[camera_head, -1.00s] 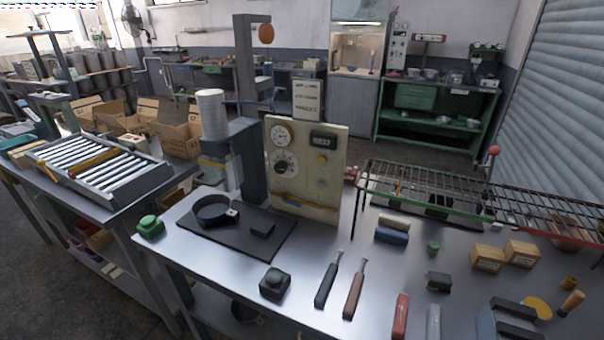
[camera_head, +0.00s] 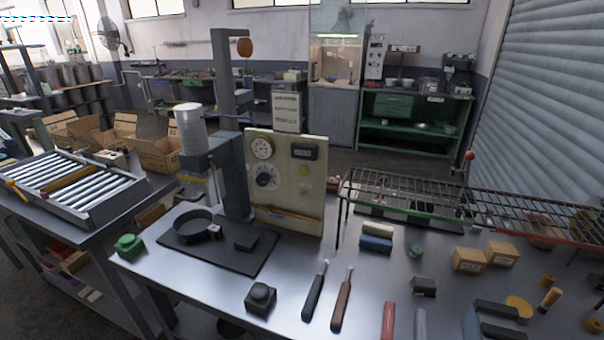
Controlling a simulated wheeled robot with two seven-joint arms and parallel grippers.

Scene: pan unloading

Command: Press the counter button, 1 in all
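A cream upright panel (camera_head: 283,195) stands on the metal workbench, left of centre. It carries a dark counter display (camera_head: 304,152) with a small yellow button (camera_head: 303,170) below it. A round gauge (camera_head: 262,148) and a black dial (camera_head: 266,176) are on its left side. A black box with a domed top (camera_head: 260,298) sits at the bench's front, and a similar green one (camera_head: 130,245) is at the left edge. I cannot tell from labels which is the counter button. Neither of my grippers is in view.
A dark pan (camera_head: 193,224) lies on a black mat (camera_head: 225,258) left of the panel. Two handled tools (camera_head: 316,291) lie at the front. A wire rack (camera_head: 430,192) stands at the right.

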